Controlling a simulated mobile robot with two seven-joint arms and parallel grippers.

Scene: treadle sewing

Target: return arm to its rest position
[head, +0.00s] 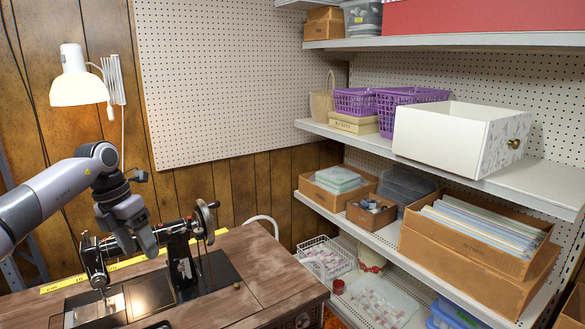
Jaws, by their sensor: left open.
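My left arm reaches in from the left edge in the head view, bends at a raised elbow and points down. My left gripper (138,246) hangs at its end, in front of the upper part of the black sewing machine (178,250). It is open, and I see nothing held in it. Whether it touches the machine I cannot tell. The gripper and wrist hide part of the machine's top. The machine stands on a brown wooden table (260,258), with its handwheel (205,216) on the right. My right gripper is not in view.
A yellow measuring strip (125,264) lies along the table's back. A white lamp (78,82) hangs on the wood-panelled wall. Metal shelves (540,180) on the right hold a white drawer (455,140), purple baskets (355,101) and cardboard boxes. The table's right part is clear.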

